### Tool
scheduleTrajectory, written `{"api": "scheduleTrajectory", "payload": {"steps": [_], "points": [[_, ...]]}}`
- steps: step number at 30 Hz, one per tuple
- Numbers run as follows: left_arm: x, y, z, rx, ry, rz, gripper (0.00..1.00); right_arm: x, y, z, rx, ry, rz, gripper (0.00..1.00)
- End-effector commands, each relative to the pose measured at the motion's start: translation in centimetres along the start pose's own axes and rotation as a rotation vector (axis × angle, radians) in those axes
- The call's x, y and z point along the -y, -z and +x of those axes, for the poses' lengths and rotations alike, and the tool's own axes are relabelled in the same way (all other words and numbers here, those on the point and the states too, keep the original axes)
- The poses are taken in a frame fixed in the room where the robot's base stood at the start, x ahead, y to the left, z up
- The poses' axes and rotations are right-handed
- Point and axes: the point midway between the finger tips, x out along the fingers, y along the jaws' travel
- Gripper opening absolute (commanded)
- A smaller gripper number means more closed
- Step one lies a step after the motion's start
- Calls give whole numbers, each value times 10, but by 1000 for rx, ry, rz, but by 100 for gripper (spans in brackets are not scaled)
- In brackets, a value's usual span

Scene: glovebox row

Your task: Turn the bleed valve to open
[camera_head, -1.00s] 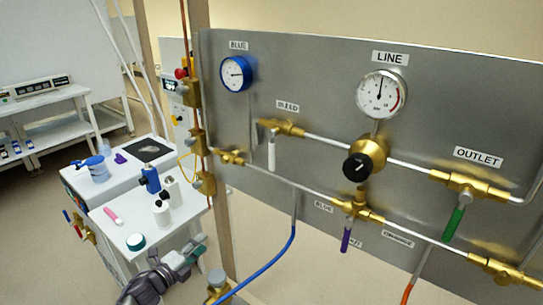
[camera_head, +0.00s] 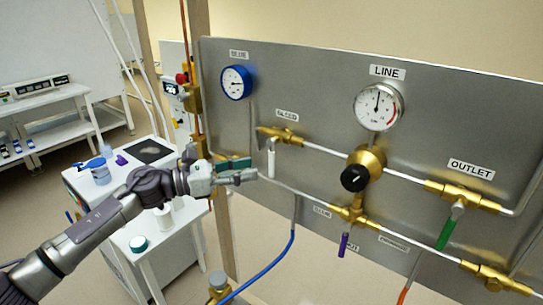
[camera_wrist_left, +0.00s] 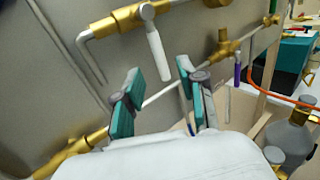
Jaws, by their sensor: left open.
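The bleed valve is a brass fitting (camera_head: 280,134) under the BLEED label, with a white lever handle (camera_head: 271,160) hanging straight down. In the left wrist view the white handle (camera_wrist_left: 157,55) appears above and between the fingertips, apart from both pads. My left gripper (camera_head: 245,171) is open and empty, with green pads, just left of the handle's lower end in the head view. It also shows in the left wrist view (camera_wrist_left: 158,82), facing the panel. My right gripper is not in view.
The metal panel (camera_head: 330,95) also carries a blue gauge (camera_head: 236,82), a LINE gauge (camera_head: 378,107), a black-knobbed regulator (camera_head: 355,178), a green outlet handle (camera_head: 449,229) and a purple handle (camera_head: 343,245). A pipe runs below the bleed handle. A white bench (camera_head: 160,245) stands left.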

Motion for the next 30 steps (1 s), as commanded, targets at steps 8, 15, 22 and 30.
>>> {"api": "scheduleTrajectory", "payload": {"steps": [8,15,22,30], "points": [[0,-3,51,1,-1,-3,40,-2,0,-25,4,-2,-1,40],[0,0,67,0,-1,-2,40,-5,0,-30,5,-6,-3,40],[0,0,67,0,-2,-2,40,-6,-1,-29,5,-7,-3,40],[0,0,67,0,-2,-2,0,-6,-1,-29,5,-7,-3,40]]}}
